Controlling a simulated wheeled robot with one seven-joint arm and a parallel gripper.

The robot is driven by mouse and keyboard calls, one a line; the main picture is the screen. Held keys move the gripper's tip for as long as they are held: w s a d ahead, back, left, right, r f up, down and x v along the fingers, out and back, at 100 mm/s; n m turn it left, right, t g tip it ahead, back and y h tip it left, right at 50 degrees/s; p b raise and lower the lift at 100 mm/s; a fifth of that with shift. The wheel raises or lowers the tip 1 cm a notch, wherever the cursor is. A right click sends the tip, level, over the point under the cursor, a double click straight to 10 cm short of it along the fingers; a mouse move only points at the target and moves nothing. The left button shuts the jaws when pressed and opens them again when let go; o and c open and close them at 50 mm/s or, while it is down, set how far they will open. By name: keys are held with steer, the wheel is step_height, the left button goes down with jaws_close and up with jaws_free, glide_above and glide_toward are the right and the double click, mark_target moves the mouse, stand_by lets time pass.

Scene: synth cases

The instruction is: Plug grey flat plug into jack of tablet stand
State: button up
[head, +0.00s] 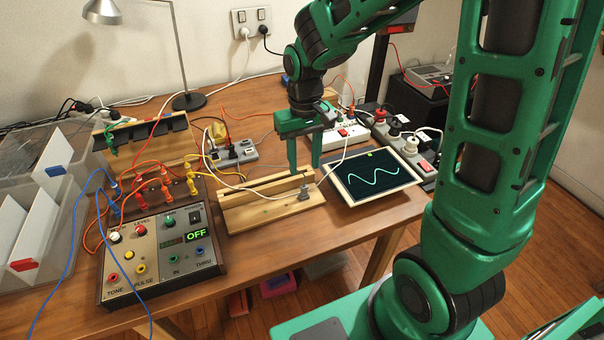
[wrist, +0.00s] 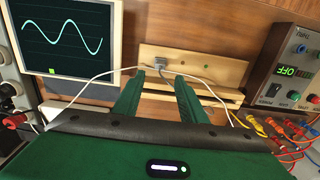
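A grey plug (head: 304,192) sits at the right part of a low wooden stand (head: 262,215), with white cable beside it. In the wrist view the grey plug (wrist: 160,63) shows just beyond and between my fingertips, against the wooden stand (wrist: 222,72). My gripper (head: 304,170) is open above the stand. No jack opening shows clearly.
A white-framed tablet (head: 374,178) with a wave on screen lies right of the stand. A control box (head: 160,255) reading OFF is at left, with coloured cables. Power strips (head: 345,133) stand behind. White cables run across the stand. A wooden rack (head: 150,140) is at back left.

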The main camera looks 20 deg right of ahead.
steer(key=shift+r, duration=1.1)
steer(key=s+d+r+m, duration=0.4)
steer(key=s+d+r, duration=0.1)
steer(key=s+d, duration=0.75)
steer(key=s+d+m, duration=0.2)
steer(key=s+d, duration=0.2)
steer(key=s, duration=0.7)
steer(key=shift+d+r, duration=0.35)
steer(key=shift+w, duration=0.1)
